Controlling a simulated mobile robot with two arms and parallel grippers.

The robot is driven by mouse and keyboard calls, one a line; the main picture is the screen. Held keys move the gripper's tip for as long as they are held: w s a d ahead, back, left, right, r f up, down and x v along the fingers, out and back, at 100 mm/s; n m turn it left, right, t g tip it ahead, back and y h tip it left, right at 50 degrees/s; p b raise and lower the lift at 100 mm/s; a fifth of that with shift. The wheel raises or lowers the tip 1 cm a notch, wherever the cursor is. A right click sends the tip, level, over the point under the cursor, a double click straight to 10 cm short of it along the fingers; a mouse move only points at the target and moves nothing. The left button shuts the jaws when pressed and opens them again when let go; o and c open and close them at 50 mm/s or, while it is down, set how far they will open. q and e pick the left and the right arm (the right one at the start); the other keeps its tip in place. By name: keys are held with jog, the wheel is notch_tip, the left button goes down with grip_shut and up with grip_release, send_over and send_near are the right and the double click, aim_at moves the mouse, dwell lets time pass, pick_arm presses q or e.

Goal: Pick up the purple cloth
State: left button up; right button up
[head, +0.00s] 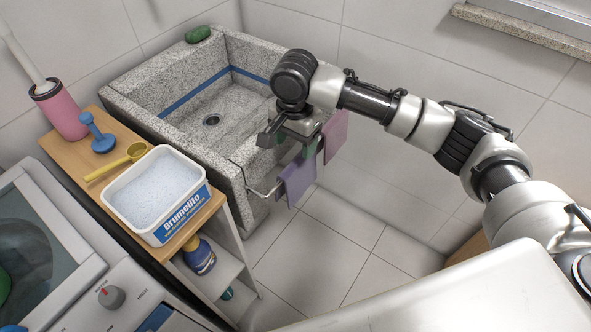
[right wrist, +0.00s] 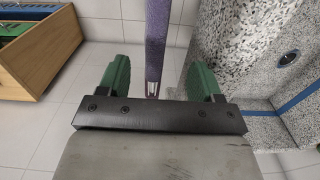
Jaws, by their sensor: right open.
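The purple cloth (head: 298,180) hangs over a thin metal rail (head: 262,192) at the front of the stone sink. My right gripper (head: 293,148) is just above it, by the sink's front rim, and hides part of the rail. In the right wrist view, the gripper (right wrist: 159,68) is open, with green fingers apart. The purple cloth (right wrist: 157,38) shows there as a narrow strip between the fingers, seen edge-on, with a visible gap on both sides. I cannot tell how deep it is between them. My left gripper is not in view.
A pink cloth (head: 335,135) hangs behind the gripper. The stone sink (head: 150,125) is to the left. A wooden shelf unit (head: 208,213) bears a detergent tub (head: 160,190), a yellow scoop (head: 117,161) and a blue brush (head: 98,135). The tiled floor (head: 335,235) in front is clear.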

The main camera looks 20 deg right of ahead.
aim_at(297, 160)
jog(key=f, duration=0.8)
jog(key=shift+s+d+f+b, duration=0.15)
jog(key=shift+d+b, duration=0.05)
jog(key=shift+b, duration=0.15)
jog(key=c, duration=1)
